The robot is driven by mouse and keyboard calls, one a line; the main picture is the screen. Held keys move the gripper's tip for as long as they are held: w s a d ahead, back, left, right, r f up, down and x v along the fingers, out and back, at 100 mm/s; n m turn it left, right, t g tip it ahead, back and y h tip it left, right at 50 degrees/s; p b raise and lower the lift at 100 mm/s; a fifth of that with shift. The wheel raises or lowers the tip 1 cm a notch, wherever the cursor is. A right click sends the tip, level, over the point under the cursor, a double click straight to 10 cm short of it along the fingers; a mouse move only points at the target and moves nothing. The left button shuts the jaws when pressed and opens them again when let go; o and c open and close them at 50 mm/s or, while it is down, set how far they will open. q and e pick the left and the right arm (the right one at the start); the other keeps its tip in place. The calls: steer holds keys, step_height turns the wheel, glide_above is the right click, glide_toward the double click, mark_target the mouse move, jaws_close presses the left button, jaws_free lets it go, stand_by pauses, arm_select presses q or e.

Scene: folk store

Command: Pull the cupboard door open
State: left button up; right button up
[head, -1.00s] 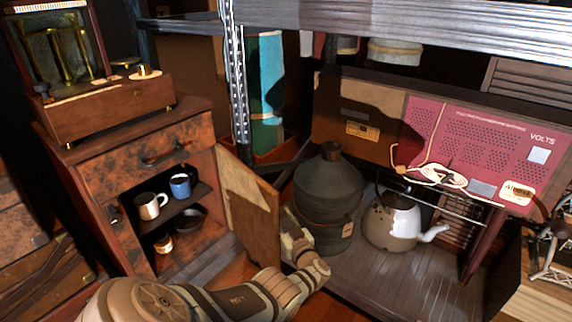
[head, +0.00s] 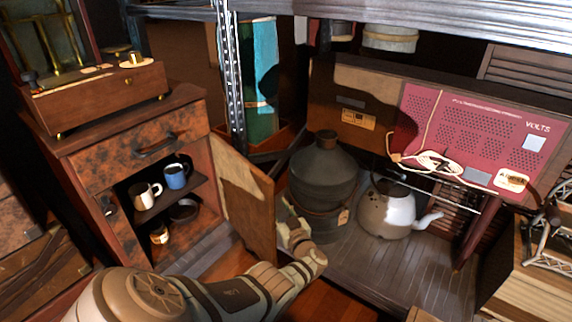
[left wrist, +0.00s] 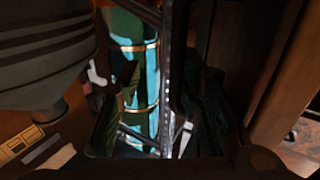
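The cupboard (head: 88,148) stands at the left in the head view. Its wooden door (head: 246,200) is swung wide open, hinged on the cupboard's right side. My left arm reaches in from the bottom, past the door's free edge. My left gripper (head: 292,222) is on the door's far right side, partly hidden by it. In the left wrist view my left gripper (left wrist: 158,130) has its dark fingers spread with nothing between them. A brown panel, likely the door (left wrist: 285,85), is at the right there; contact is unclear. My right gripper is out of view.
Mugs (head: 176,175) and bowls sit inside the cupboard. A dark jug (head: 322,180) and a white kettle (head: 388,212) stand close right of the door and gripper. A metal post (head: 232,75) rises behind. A red VOLTS panel (head: 480,130) is at the right.

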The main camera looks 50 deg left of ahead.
arm_select(q)
steer(key=v, duration=1.1)
